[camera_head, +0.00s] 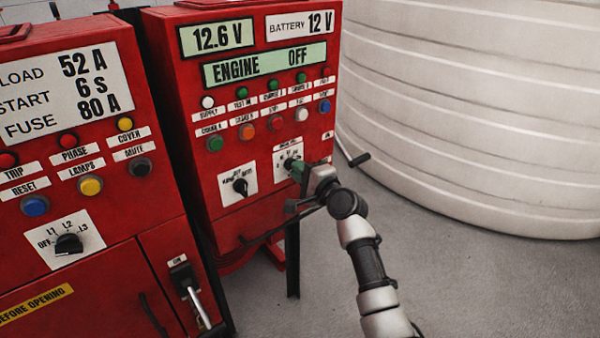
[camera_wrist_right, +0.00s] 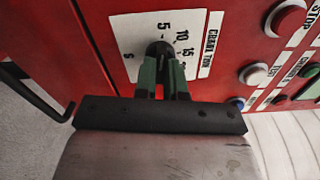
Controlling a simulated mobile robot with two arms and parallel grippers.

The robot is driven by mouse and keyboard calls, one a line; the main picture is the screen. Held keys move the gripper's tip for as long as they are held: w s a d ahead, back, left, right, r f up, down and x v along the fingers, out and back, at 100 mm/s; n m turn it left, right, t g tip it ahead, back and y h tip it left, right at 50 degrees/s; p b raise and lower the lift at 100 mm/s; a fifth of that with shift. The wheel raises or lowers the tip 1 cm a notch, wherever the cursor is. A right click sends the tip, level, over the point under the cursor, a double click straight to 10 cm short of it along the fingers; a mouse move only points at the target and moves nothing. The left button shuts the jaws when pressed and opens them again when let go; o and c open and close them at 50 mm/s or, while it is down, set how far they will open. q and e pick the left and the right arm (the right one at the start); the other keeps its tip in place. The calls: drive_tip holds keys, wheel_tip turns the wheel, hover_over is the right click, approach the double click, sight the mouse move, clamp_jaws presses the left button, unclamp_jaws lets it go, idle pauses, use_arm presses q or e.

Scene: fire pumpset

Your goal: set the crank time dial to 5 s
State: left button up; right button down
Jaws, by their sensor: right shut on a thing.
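The crank time dial is a black knob (camera_wrist_right: 159,48) on a white plate (camera_wrist_right: 140,30) marked 5, 10, 15 and S, with a "CRANK TIME" label beside it in the right wrist view. In the head view its plate (camera_head: 280,158) is on the lower right of the red engine panel. My right gripper (camera_head: 297,170) reaches in from the right, its green fingers shut on the knob; it also shows in the right wrist view (camera_wrist_right: 164,72). The fingers cover much of the knob, so I cannot tell where its pointer stands. My left gripper is not in view.
Another black selector (camera_head: 240,186) is left of the dial. Rows of lamps and buttons (camera_head: 247,131) sit above it, under a display (camera_head: 265,66) reading ENGINE OFF. A second red cabinet (camera_head: 120,215) stands at left, a white tank (camera_head: 470,110) at right. Grey floor is clear at lower right.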

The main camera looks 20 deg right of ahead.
drive_tip(key=shift+f, duration=0.1)
idle(0.3)
drive_tip(key=c, duration=1.2)
unclamp_jaws()
drive_tip(key=v, duration=1)
drive_tip(key=shift+s+b, duration=0.3)
drive_tip(key=shift+s, duration=0.1)
drive_tip(key=shift+d, duration=0.15)
